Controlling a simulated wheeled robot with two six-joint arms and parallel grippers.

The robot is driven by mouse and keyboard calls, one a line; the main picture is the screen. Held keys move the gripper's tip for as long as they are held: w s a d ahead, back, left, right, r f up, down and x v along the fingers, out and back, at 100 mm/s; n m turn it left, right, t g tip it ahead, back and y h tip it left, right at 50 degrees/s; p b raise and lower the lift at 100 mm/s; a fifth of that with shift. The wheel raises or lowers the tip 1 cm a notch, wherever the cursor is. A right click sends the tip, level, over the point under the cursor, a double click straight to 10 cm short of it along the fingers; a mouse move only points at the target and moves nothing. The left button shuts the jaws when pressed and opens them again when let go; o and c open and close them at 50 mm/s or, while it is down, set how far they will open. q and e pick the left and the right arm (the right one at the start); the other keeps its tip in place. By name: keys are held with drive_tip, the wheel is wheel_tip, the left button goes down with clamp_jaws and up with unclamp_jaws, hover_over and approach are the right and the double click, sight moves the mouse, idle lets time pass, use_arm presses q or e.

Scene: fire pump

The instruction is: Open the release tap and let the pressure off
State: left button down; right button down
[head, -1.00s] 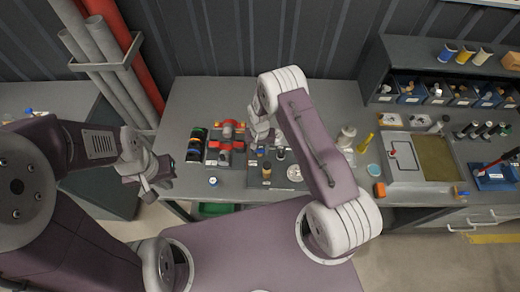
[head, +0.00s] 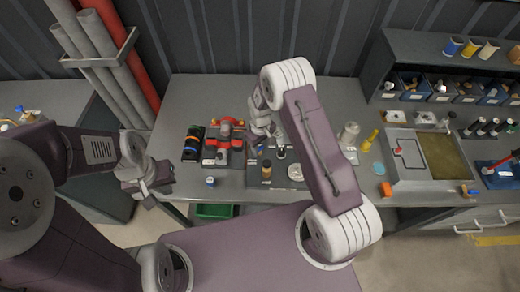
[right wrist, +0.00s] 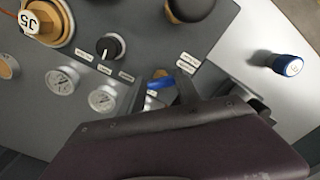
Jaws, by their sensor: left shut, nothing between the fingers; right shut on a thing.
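A blue tap lever (right wrist: 158,85) shows in the right wrist view, at the edge of a dark grey panel (right wrist: 50,115) with small white labels. I take it for the release tap, but cannot read the labels. My right gripper (right wrist: 172,86) is shut on this lever, and its body hides much of it. In the head view my right gripper (head: 260,141) is low over the panel, partly hidden by its own wrist. Two round gauges (right wrist: 103,98) and a black knob (right wrist: 110,46) sit beside the tap. My left gripper (head: 154,188) is shut and empty, left of the bench.
A red valve assembly (head: 224,128) stands left of my right gripper. A blue-topped piece (head: 210,182) is at the bench's front edge. A white bottle (head: 348,132) and a yellow bottle (head: 369,141) stand right of my right arm. Bare bench top (head: 215,93) lies behind.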

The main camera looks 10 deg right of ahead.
sight(261, 148)
drive_tip(key=n+b, duration=0.1)
drive_tip(key=n, duration=0.3)
drive_tip(key=shift+w+d+n+b, duration=0.1)
drive_tip(key=shift+w+n+b, duration=0.05)
drive_tip(key=shift+n+b, duration=0.2)
drive_tip(key=shift+w+r+n+b, duration=0.1)
drive_tip(key=shift+n+b, duration=0.55)
drive_tip(key=shift+n, duration=1.6)
drive_tip(key=c, duration=0.8)
unclamp_jaws()
drive_tip(key=shift+c, duration=0.2)
drive_tip(key=shift+r, duration=0.35)
wheel_tip(261, 148, up, 8)
drive_tip(key=b, duration=0.2)
drive_tip(key=shift+r, duration=0.2)
drive_tip(key=shift+d+f, duration=0.1)
drive_tip(key=shift+f, duration=0.05)
